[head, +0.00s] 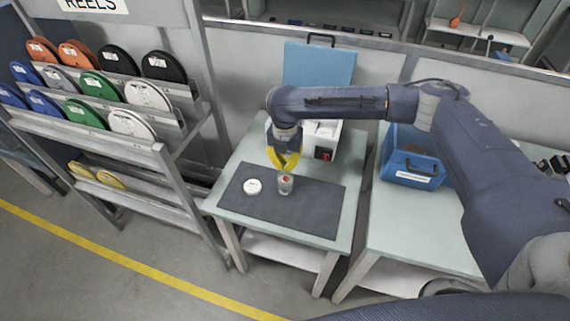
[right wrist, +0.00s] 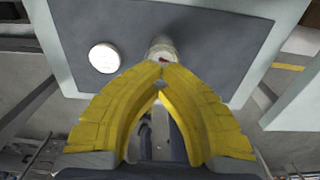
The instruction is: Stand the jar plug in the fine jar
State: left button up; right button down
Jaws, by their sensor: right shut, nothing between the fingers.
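The fine jar (head: 286,187) is a small clear jar standing on the dark mat, with something red showing inside it. It also shows in the right wrist view (right wrist: 161,44), just beyond my fingertips. I cannot tell for sure whether the red thing is the jar plug. A round white lid-like disc (head: 252,186) lies flat on the mat left of the jar, also in the right wrist view (right wrist: 104,58). My right gripper (head: 284,167), with yellow fingers, is shut and empty just above and behind the jar. My left gripper is not in view.
The dark mat (head: 320,213) lies on a pale table and is clear on its right. A white box (head: 325,141) stands behind the gripper. A blue bin (head: 410,180) sits on the right table. A reel rack (head: 165,150) stands at the left.

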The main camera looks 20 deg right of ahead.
jog(key=c, duration=2.1)
grip_release()
jog(key=o, duration=0.4)
jog(key=shift+c, duration=0.2)
jog(key=shift+c, duration=1.4)
jog(key=shift+r, duration=0.1)
notch_tip(320, 180, up, 7)
